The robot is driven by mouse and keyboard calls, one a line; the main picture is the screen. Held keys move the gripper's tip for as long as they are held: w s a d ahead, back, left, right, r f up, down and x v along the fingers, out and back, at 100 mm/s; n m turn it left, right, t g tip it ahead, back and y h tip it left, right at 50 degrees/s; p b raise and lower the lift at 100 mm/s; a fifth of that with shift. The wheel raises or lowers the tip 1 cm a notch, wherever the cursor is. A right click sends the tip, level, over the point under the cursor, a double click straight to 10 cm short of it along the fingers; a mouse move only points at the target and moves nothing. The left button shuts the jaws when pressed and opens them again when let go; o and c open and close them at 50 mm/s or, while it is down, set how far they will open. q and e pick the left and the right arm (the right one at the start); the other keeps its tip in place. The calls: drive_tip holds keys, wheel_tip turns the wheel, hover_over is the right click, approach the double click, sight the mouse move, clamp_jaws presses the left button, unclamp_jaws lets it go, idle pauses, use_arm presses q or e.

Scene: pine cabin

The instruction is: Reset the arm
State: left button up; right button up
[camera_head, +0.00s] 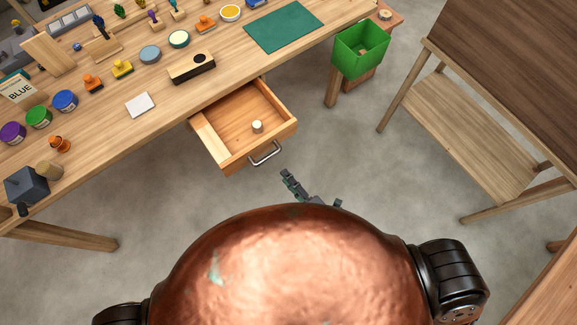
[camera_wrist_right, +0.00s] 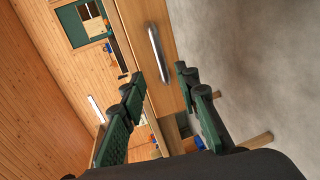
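My right gripper (camera_head: 298,188) is just in front of the open drawer (camera_head: 212,147), near its metal handle (camera_head: 264,153). In the right wrist view, my right gripper (camera_wrist_right: 160,76) has its two green-padded fingers spread apart with nothing between the tips. The handle (camera_wrist_right: 155,52) lies beyond the fingertips, apart from them, on the wooden drawer front. A small pale cylinder (camera_head: 257,126) stands inside the drawer. My left gripper is out of view. My copper-coloured body hides most of both arms.
The workbench (camera_head: 100,160) holds several paint jars, stamps, a white card (camera_head: 140,105), a wooden block (camera_head: 191,67) and a green mat (camera_head: 283,26). A green bin (camera_head: 361,50) stands right of the bench. A wooden table with a shelf (camera_head: 460,130) is at right. Grey floor between is clear.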

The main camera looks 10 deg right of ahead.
drive_tip(key=d+f+m+g+h+p, duration=0.1)
drive_tip(key=d+f+m+g+h, duration=0.15)
drive_tip(key=d+f, duration=0.55)
drive_tip(key=d+f+m+g+h+p, duration=0.15)
drive_tip(key=d+f+m, duration=0.25)
drive_tip(key=f, duration=0.8)
drive_tip(key=s+d+f+m+g+h, duration=0.25)
drive_tip(key=s+d+f+m, duration=0.35)
drive_tip(key=d+f, duration=0.55)
drive_tip(key=s+d+f+m+g+p, duration=0.1)
drive_tip(key=s+d+f+m+g, duration=0.1)
drive_tip(key=s+f, duration=0.45)
drive_tip(key=s+d+f+m+g, duration=0.2)
drive_tip(key=s+f, duration=0.4)
drive_tip(key=s, duration=0.2)
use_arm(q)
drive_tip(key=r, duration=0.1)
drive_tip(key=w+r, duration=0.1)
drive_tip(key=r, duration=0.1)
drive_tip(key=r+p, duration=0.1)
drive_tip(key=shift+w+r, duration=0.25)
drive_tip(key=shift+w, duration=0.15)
use_arm(e)
drive_tip(key=s+f+m+g, duration=0.1)
drive_tip(key=s+f+m, duration=0.1)
drive_tip(key=s, duration=0.7)
drive_tip(key=s+f+m+g, duration=0.2)
drive_tip(key=s+f+m, duration=0.1)
drive_tip(key=s, duration=0.6)
drive_tip(key=shift+s+a, duration=0.2)
